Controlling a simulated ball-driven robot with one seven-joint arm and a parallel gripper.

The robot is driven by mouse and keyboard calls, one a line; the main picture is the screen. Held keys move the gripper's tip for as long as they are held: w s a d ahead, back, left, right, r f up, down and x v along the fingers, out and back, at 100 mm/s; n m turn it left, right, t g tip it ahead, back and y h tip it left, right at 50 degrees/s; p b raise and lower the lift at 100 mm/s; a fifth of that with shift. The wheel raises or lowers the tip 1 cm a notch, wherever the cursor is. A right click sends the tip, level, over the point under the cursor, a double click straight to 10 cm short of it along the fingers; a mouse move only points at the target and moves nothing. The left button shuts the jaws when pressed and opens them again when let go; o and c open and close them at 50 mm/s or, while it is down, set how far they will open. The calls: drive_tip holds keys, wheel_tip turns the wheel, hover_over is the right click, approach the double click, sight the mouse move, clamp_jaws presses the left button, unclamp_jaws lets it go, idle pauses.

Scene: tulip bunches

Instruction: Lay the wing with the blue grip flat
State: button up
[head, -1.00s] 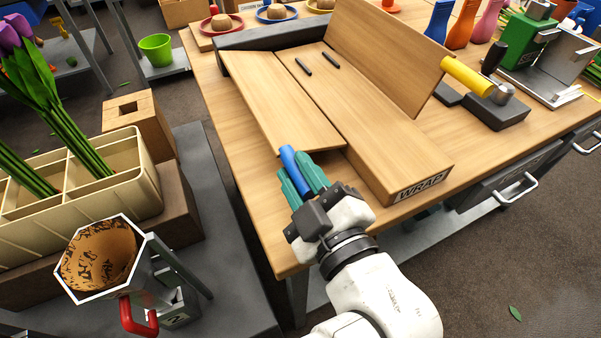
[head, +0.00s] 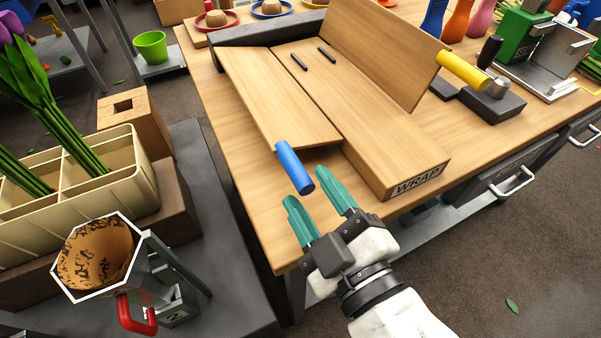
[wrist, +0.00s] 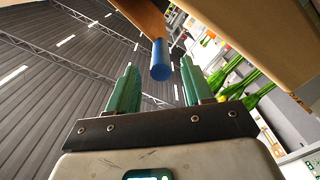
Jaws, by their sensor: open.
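The wing with the blue grip is the left wooden panel (head: 270,98) of the wrap board in the head view. It is spread out to the left of the board's middle and looks near level; I cannot tell any slight tilt. Its blue grip (head: 291,163) sticks out from its near edge. In the wrist view the blue grip (wrist: 161,60) hangs end-on between the fingertips, beyond them, below the wing's brown underside (wrist: 142,17). My gripper (head: 308,190) is open and empty, just in front of the grip's near end, with no clear contact.
The right wing (head: 385,50) stands raised, with a yellow grip (head: 463,70) by a dark block (head: 492,101). The board's middle (head: 370,120) carries two dark bars. A stem crate (head: 100,185) and an octagonal holder (head: 100,258) stand at left. The table's near-left corner is clear.

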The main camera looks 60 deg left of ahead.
drive_tip(key=d, duration=0.6)
drive_tip(key=shift+s, duration=0.25)
drive_tip(key=shift+c, duration=0.4)
